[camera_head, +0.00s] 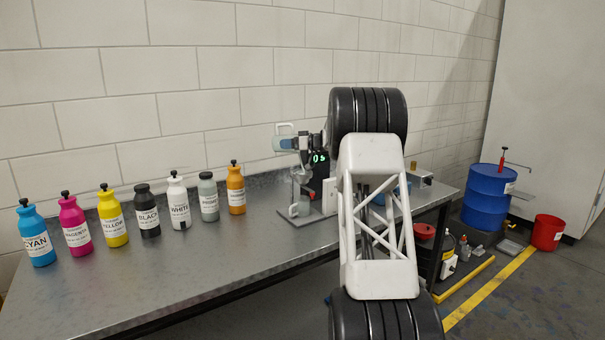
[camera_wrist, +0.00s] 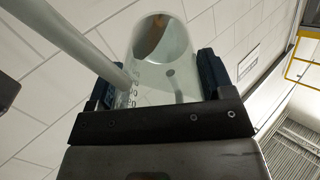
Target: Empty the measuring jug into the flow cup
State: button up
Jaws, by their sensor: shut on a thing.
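The measuring jug (camera_wrist: 158,75) is clear, with graduation marks on its side. In the head view the jug (camera_head: 284,129) is small and sits above the bench, against the wall. My gripper (camera_head: 289,144) is shut around the jug's body; in the wrist view its dark fingers (camera_wrist: 157,90) press on both sides. Any liquid in the jug is hard to make out. Below it is a stand with a pale funnel-like cup (camera_head: 302,174), probably the flow cup, partly hidden by my arm. I cannot tell the jug's exact tilt or whether it is pouring.
A timer display (camera_head: 320,158) showing 0 s is just right of the cup. Several ink bottles, from cyan (camera_head: 37,236) to orange (camera_head: 236,190), stand along the back left. The front left of the bench (camera_head: 170,285) is clear. A blue drum (camera_head: 487,200) and red bucket (camera_head: 547,233) stand right.

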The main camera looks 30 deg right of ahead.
jog(key=shift+d+r+t, duration=0.1)
jog(key=shift+r+t, duration=0.2)
jog(key=shift+r, duration=0.1)
jog(key=shift+w+f+g, duration=0.15)
jog(key=shift+f+g, duration=0.35)
jog(key=shift+f, duration=0.25)
jog(key=shift+w+a+f+g+h, duration=0.35)
jog(key=shift+w+a+g+h, duration=0.35)
jog(key=shift+w+a, duration=0.1)
jog(key=shift+f, duration=0.15)
jog(key=shift+f, duration=0.2)
jog(key=w+a+f+g+h, duration=0.3)
jog(key=w+f+g+h, duration=0.2)
jog(key=f+g+h, duration=0.3)
jog(key=shift+a+f+g+h, duration=0.35)
jog(key=shift+f+g, duration=0.7)
jog(key=shift+g, duration=0.45)
jog(key=shift+a, duration=0.1)
